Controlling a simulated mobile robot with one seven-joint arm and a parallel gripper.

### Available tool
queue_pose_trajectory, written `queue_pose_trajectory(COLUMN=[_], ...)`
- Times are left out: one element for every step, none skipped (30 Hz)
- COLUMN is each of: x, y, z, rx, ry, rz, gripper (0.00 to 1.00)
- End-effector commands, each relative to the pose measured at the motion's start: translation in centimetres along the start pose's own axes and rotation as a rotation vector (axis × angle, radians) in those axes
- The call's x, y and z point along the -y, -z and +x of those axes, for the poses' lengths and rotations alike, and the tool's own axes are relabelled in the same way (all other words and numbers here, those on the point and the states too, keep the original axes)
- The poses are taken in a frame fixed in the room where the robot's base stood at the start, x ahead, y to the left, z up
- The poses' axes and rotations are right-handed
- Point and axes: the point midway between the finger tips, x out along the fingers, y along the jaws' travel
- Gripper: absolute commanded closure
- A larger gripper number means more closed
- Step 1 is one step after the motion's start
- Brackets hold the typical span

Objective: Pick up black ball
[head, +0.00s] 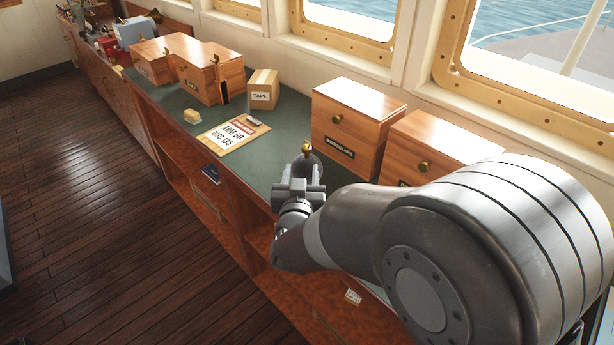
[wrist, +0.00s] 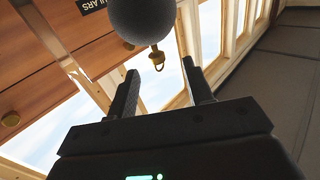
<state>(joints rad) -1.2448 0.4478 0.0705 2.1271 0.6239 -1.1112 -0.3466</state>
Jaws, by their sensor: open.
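The black ball (wrist: 142,18) is dark grey, with a brass ring fitting (wrist: 157,57) on it. It is partly cut off by the top edge of the wrist view. In the head view the ball (head: 316,167) is mostly hidden behind my gripper, with its brass fitting (head: 306,148) showing above, over the green counter. My gripper (head: 303,176) is open and empty. In the wrist view its two fingers (wrist: 162,70) point toward the ball, which lies beyond the fingertips and slightly left. Whether a finger touches the ball cannot be told.
Wooden drawer boxes (head: 352,117) and (head: 440,135) stand right of the ball along the windows. A paper sign (head: 233,133), a tape carton (head: 263,90) and more wooden boxes (head: 205,72) sit farther along the green counter (head: 262,172). Open wooden floor (head: 80,200) lies left.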

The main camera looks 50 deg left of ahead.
Motion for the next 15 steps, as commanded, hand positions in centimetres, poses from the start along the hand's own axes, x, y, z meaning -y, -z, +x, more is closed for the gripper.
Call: queue_pose_trajectory(x=[0.0,0.0,0.0,0.0,0.0,-0.1,-0.1,-0.1,-0.2,-0.3,-0.4,-0.6,-0.7,-0.8,-0.9], y=[0.0,0.0,-0.1,0.0,0.0,0.0,0.0,0.0,0.0,0.0,-0.1,-0.1,-0.1,-0.2,-0.2], z=[0.9,1.3,1.8,2.2,2.4,2.7,2.8,3.0,3.4,3.7,4.0,4.7,5.2,5.6,6.3], rx=[-0.001,0.000,0.001,0.000,0.000,0.000,0.000,0.000,0.000,0.001,0.001,0.001,0.000,0.001,0.000], ry=[-0.001,-0.001,-0.001,0.000,0.000,0.000,0.000,0.000,0.000,-0.001,-0.001,-0.002,-0.002,-0.002,-0.001], rz=[0.001,0.001,0.001,0.001,0.001,0.001,0.001,0.001,0.001,0.001,0.001,0.001,0.001,0.001,0.000], gripper=[0.53,0.53,0.53,0.53,0.53,0.53,0.53,0.53,0.53,0.53,0.53,0.53,0.53,0.53,0.53])
